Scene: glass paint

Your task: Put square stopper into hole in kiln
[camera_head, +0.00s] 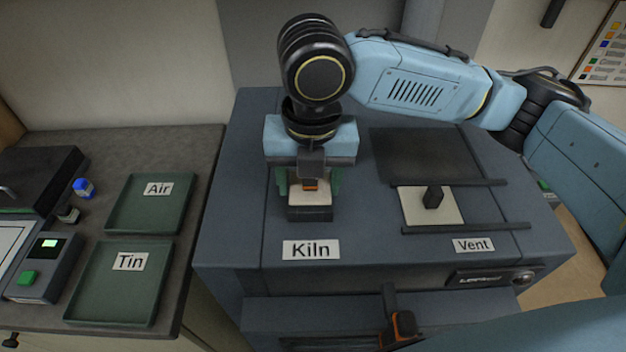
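The kiln (229,228) is a large dark grey box with a "Kiln" label (311,250) near its front edge. My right gripper (310,182) points down over the kiln top, just behind that label. Its two green-tinted fingers stand apart, one on each side of a pale block-like piece with a dark front (310,199). I cannot tell whether this piece is the square stopper or the lining of the hole, nor whether the fingers touch it. An orange part shows between the fingers. The gripper hides much of this spot. My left gripper is not in view.
Right of it, a pale vent plate (413,208) with a black knob (433,197) lies between two dark rails. On the left bench are green trays labelled Air (119,221) and Tin (77,303), a blue-topped bottle (84,187) and a device with a green button (28,278).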

